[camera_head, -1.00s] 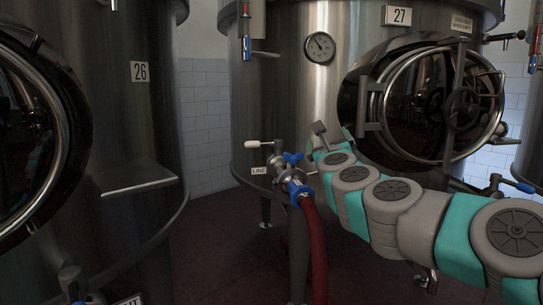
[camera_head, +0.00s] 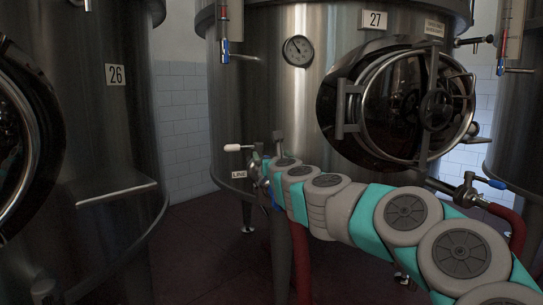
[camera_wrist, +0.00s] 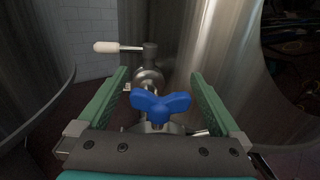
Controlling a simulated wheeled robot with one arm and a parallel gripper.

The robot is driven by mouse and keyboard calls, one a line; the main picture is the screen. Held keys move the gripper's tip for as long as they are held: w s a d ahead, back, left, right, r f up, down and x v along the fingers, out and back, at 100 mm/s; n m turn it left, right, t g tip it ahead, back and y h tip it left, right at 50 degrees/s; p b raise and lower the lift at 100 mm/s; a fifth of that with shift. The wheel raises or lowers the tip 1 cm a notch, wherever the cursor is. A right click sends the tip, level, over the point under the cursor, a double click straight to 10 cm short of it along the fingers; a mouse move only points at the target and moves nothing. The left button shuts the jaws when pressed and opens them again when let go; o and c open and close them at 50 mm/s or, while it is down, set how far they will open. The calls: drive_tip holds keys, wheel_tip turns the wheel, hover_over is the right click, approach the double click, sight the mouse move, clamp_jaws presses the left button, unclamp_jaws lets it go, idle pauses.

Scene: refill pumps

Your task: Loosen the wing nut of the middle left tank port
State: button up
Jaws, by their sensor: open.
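The blue wing nut (camera_wrist: 160,106) shows large in the wrist view, on a metal clamp of the tank port (camera_wrist: 150,77). A white-handled valve lever (camera_wrist: 118,47) sticks out left above it. My gripper (camera_wrist: 159,74) is open, with one green finger on each side of the wing nut. Gaps show between the nut and both fingers, and it holds nothing. In the head view, my arm's end covers most of this port, and only its white lever (camera_head: 237,147) and edges show beside the LINE label (camera_head: 239,174).
Tank 27 (camera_head: 300,85) stands behind the port, with a round door (camera_head: 415,105) and a gauge (camera_head: 298,50). A red hose (camera_head: 302,260) hangs below my arm. Another blue-handled valve (camera_head: 470,190) is at right.

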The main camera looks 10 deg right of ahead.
drive_tip(key=shift+w+r, duration=0.1)
drive_tip(key=shift+w, duration=0.35)
drive_tip(key=shift+c, duration=0.2)
drive_tip(key=c, duration=1.3)
drive_tip(key=shift+a+n+y, duration=0.2)
drive_tip(key=shift+n+y, duration=0.6)
drive_tip(key=shift+y, duration=0.5)
drive_tip(key=o, duration=1.3)
drive_tip(key=shift+o, duration=0.2)
